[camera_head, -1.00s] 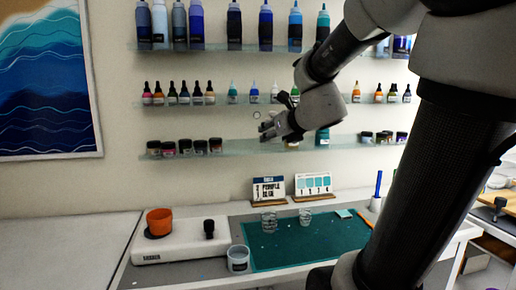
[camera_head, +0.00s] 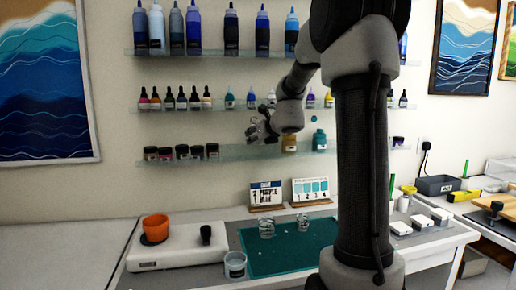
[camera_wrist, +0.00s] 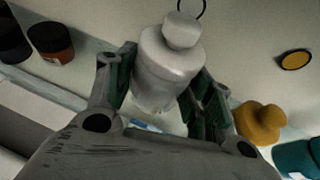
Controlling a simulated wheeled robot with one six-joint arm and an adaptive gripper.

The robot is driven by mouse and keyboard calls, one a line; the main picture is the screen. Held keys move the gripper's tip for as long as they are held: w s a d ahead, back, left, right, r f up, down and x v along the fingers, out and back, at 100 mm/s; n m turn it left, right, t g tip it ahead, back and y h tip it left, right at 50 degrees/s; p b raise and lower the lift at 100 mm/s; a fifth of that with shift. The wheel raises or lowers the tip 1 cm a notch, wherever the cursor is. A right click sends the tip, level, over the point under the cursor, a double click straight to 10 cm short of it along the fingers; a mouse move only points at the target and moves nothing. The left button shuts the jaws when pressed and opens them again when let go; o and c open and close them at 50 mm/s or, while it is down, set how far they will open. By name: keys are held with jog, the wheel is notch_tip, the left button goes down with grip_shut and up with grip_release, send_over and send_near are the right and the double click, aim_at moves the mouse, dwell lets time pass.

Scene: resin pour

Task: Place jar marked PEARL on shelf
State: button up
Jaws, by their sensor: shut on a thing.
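My gripper (camera_head: 260,130) is up at the lowest glass shelf (camera_head: 235,153), in front of the wall, left of a tan jar. In the wrist view my gripper (camera_wrist: 163,75) is shut on a pale, whitish jar (camera_wrist: 170,58) with a round cap, one finger on each side. No PEARL marking is readable on it. I cannot make out this jar clearly in the head view. Whether its base touches the shelf cannot be told.
On the lowest shelf, several dark jars (camera_head: 182,153) stand left, the tan jar (camera_head: 289,143) and a teal jar (camera_head: 319,140) right. Dropper bottles stand on the shelf above. Below are a scale (camera_head: 180,250), green mat (camera_head: 290,256) and clear cups (camera_head: 267,226).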

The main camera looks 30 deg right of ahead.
aim_at(260, 145)
jog(key=shift+f, duration=1.6)
jog(key=shift+w+f, duration=0.2)
jog(key=shift+f, duration=0.2)
jog(key=shift+f, duration=0.1)
jog(key=o, duration=1.3)
jog(key=shift+c, duration=0.2)
